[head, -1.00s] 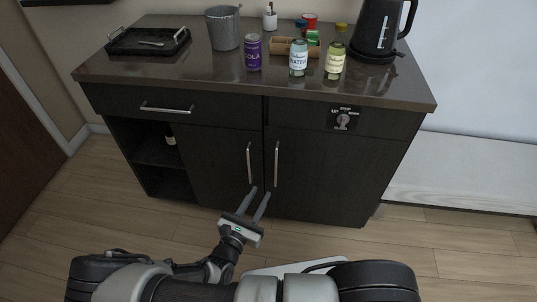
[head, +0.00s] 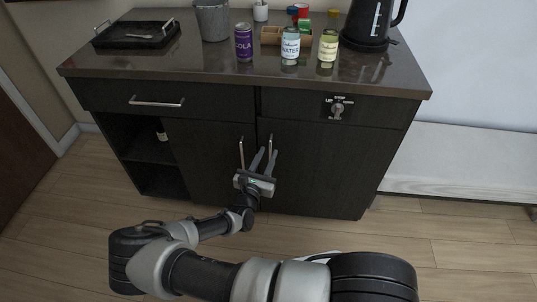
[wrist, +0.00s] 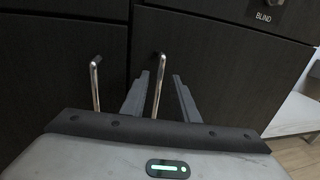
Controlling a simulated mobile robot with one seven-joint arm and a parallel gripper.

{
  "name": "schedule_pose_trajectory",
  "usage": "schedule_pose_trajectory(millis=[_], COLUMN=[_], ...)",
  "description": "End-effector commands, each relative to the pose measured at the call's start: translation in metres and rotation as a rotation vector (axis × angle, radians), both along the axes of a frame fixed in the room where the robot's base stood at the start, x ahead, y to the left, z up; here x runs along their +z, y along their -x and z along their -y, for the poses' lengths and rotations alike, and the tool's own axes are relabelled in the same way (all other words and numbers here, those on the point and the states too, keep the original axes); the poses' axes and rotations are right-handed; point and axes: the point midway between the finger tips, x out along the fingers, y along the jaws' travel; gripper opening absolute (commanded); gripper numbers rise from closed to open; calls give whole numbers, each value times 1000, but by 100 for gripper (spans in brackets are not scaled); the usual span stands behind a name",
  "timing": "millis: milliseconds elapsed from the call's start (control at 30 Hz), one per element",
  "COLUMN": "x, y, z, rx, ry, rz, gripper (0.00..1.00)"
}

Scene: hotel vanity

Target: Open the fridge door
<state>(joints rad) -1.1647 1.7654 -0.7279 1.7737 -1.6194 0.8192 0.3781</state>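The black vanity cabinet has two lower doors with upright metal handles. The right door (head: 325,165) has its handle (head: 270,146) near the centre seam, and the left door (head: 205,160) has its own handle (head: 241,152). Both doors look shut. Which one is the fridge door is not marked. My gripper (head: 265,160) is open in front of the right door's handle. In the wrist view, the right handle (wrist: 159,84) appears between my two fingers (wrist: 158,95), apart from both. The left handle (wrist: 95,82) lies outside them. Whether the fingertips reach around the handle is unclear.
A drawer (head: 165,98) sits above the left door and a rotary knob (head: 338,109) above the right. An open shelf (head: 148,150) is at the left. The countertop (head: 200,62) carries a tray, bucket, can, bottles and kettle. Wood floor (head: 440,245) is clear at right.

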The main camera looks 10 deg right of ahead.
Motion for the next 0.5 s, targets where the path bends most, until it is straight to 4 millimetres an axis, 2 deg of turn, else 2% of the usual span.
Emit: schedule_pose_trajectory(millis=[200, 500], x=[0, 0], y=[-16, -18], z=[9, 10], rx=[0, 0], ry=[0, 0], rz=[0, -1], gripper=[27, 27])
